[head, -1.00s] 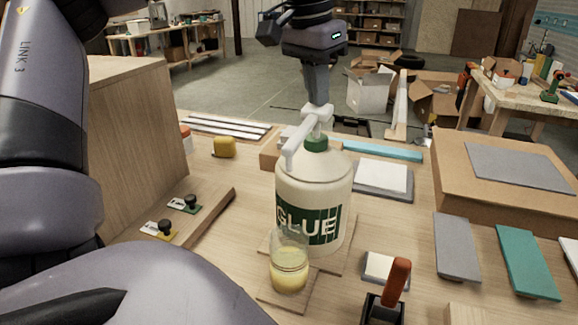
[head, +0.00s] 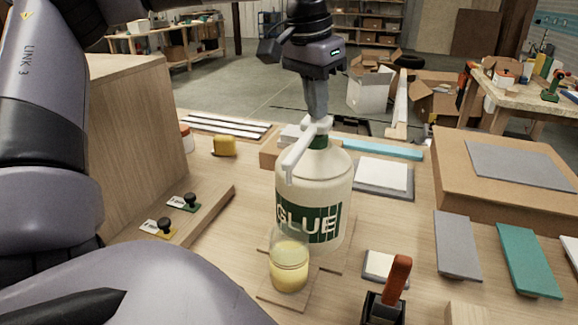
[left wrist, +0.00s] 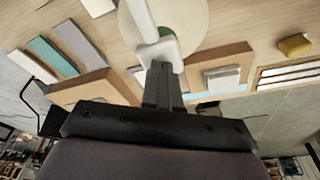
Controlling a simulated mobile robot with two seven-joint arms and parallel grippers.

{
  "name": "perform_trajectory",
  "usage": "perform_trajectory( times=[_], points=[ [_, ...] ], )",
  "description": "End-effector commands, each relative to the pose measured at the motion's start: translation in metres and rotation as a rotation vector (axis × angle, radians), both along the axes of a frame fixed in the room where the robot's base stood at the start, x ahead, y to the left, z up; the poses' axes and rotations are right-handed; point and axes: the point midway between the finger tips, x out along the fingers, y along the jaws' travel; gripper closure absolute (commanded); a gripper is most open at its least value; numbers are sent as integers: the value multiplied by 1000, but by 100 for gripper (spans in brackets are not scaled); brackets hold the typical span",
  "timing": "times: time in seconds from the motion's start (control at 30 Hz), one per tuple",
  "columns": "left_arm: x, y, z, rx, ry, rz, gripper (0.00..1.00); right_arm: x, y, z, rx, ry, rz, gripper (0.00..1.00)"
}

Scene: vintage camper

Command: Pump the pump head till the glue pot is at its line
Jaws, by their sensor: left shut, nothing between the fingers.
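The large cream glue bottle (head: 318,185) with a green label stands upright on the workbench. Its white pump head (head: 312,142) sits low over the green collar, its spout pointing toward the viewer and over the pot. The glue pot (head: 289,264), a clear glass, stands in front of the bottle on a small wooden board and holds pale yellow glue; I cannot make out its line. My left gripper (head: 317,112) is shut and empty, fingertips down on top of the pump head. In the left wrist view, the fingers (left wrist: 160,68) meet the white pump head (left wrist: 152,40). My right gripper is not in view.
A red-handled tool (head: 396,283) stands close to the pot's right. Grey and green plates (head: 528,260) lie at right, near a cardboard box (head: 510,185).

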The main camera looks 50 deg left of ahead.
Motion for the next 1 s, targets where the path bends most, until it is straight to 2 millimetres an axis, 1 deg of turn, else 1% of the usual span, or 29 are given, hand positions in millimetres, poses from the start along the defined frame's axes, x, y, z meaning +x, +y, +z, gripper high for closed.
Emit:
perform_trajectory(
  times=[0.07, 0.37, 0.43, 1.0],
  points=[
    [-1, 0, 2, 0, 8, -1, 100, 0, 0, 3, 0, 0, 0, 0],
    [-1, 0, 27, 1, 6, 0, 100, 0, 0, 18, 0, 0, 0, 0],
    [0, 0, 31, 1, 4, 0, 100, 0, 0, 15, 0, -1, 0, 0],
    [0, 0, 78, 1, 0, 1, 100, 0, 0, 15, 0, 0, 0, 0]
  ],
)
